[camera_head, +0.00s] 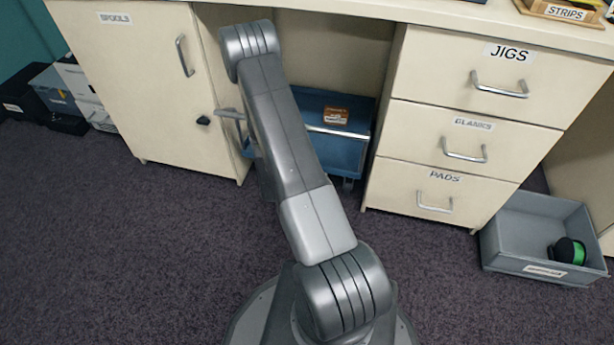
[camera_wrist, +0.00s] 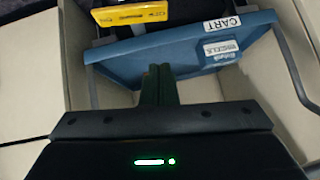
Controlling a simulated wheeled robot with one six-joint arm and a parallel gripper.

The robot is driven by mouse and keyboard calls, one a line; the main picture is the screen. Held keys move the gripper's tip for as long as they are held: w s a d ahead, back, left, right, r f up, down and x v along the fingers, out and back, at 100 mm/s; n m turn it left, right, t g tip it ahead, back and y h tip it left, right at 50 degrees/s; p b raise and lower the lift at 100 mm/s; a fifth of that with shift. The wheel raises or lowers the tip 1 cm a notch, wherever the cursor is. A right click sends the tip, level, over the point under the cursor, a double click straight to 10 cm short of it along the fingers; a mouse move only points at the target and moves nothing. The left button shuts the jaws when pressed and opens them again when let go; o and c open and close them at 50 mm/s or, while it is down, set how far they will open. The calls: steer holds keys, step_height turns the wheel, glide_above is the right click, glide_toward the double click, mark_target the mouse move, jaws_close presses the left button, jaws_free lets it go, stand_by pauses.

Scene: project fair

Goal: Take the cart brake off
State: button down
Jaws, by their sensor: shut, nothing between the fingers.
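The blue cart (camera_head: 335,153) stands in the gap under the worktop, partly hidden by my arm. In the wrist view its blue tray (camera_wrist: 185,50) spans the upper middle and carries a CART label (camera_wrist: 222,25). A small white plate (camera_wrist: 221,50) with blurred writing sits below that label. My gripper (camera_wrist: 158,72) is shut and empty, with its dark fingertips in front of the tray's near side. No brake lever shows clearly. In the head view my arm hides the gripper.
A cabinet door (camera_head: 150,80) stands left of the gap and drawers (camera_head: 440,125) stand right. A grey bin (camera_head: 505,245) sits on the floor at right. The front carpet is clear.

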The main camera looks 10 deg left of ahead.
stand_by(0.3)
steer(key=b+x, duration=0.3)
steer(key=x, duration=0.7)
steer(key=shift+s+f, duration=0.1)
steer(key=shift+s, duration=0.1)
step_height(320, 180, down, 3)
steer(key=shift+w+a+r+b, duration=0.15)
steer(key=shift+r+b, duration=0.1)
steer(key=shift+b, duration=0.25)
steer(key=shift+a+f, duration=0.15)
steer(key=shift+f, duration=0.55)
steer(key=shift+a, duration=0.1)
